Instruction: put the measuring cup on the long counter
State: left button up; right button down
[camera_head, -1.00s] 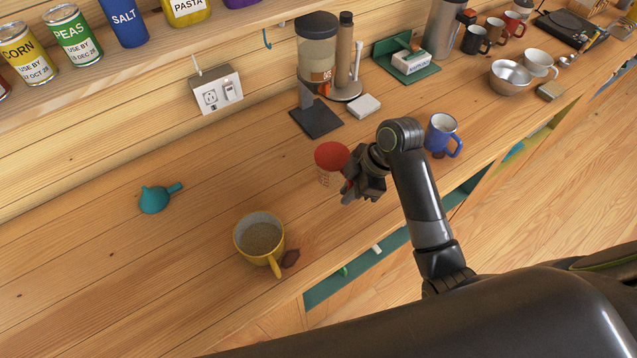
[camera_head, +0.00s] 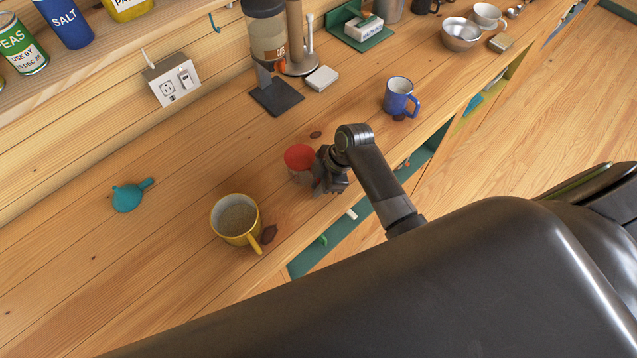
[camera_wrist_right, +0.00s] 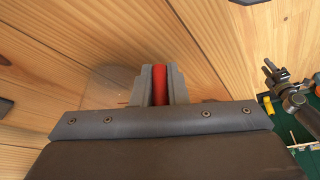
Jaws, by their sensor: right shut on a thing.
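The measuring cup (camera_head: 299,158) is a small clear vessel with red at its top, near the front edge of the long wooden counter (camera_head: 170,250). My right gripper (camera_head: 320,182) is beside it on the right, shut on its red handle. In the right wrist view the red handle (camera_wrist_right: 160,85) stands between the fingers (camera_wrist_right: 160,70), and the clear body is faint behind. The cup looks upright; I cannot tell whether its base touches the counter.
A blue mug (camera_head: 400,97) is to the right. A black stand (camera_head: 276,97) and white block (camera_head: 322,78) are behind. The counter between funnel and stand is clear.

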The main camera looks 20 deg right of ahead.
jog(key=shift+f, duration=0.15)
jog(key=c, duration=1.4)
grip_release()
jog(key=shift+c, duration=0.2)
pick_arm(q)
jog(key=shift+s+a+f, duration=0.1)
jog(key=shift+s+a, duration=0.05)
jog(key=shift+s, duration=0.4)
